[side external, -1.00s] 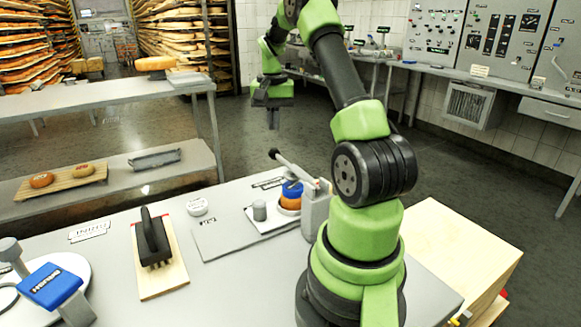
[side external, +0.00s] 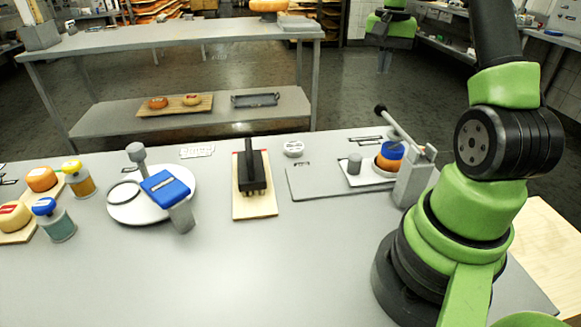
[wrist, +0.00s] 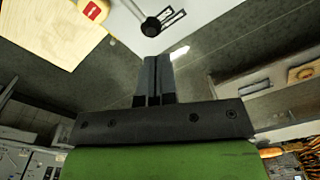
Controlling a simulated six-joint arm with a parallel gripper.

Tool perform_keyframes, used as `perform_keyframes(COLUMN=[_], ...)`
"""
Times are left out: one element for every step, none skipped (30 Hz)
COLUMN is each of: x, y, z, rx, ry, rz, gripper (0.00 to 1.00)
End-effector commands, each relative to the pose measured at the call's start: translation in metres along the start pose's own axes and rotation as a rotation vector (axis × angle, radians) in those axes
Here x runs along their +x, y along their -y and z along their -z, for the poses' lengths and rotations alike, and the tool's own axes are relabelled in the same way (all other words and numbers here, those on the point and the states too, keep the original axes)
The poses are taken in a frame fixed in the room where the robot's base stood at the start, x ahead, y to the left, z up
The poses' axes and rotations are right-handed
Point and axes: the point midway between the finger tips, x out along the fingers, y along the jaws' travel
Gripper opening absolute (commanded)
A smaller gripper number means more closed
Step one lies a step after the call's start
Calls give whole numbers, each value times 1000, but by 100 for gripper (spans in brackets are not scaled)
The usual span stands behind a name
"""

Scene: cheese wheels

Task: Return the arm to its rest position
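My gripper (side external: 384,62) hangs in the air beyond the far edge of the worktable, near the top of the side view, with its fingers pointing down. In the wrist view its two fingers (wrist: 158,78) lie side by side with only a thin line between them, shut, and nothing shows held in them. The upper part of my arm is cut off by the top of the side view.
A lever press (side external: 413,178) holds an orange cheese with a blue top (side external: 389,156) near my base. Its black lever knob (wrist: 150,27) shows in the wrist view. A black-handled block (side external: 252,173) rests on a board. A metal shelf table (side external: 180,40) stands behind.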

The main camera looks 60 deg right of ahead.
Motion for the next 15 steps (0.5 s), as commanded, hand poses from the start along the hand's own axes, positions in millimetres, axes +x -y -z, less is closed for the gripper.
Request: perform_keyframes(x=[-13, -21, -32, -42, -50, -61, -69, -76, -85, -90, -95, -101, -105, -108, -111], y=[12, 20, 30, 38, 46, 54, 60, 64, 68, 70, 71, 72, 71, 69, 66], z=[-12, -20, -34, -46, -60, -78, -93, -107, -126, -140, -155, -174, -188, -202, -220], rx=[-40, -68, -109, -143, -179, -228, -264, -300, -345, -381, -415, -461, -494, -528, -572], ry=[-20, -34, -54, -70, -85, -106, -119, -135, -152, -167, -177, -194, -204, -216, -229], rz=[16, 29, 49, 65, 83, 108, 128, 148, 176, 197, 219, 249, 273, 296, 329], gripper=[0, 0, 0, 0, 0, 0, 0, 0, 0, 0, 0, 0, 0, 0, 0])
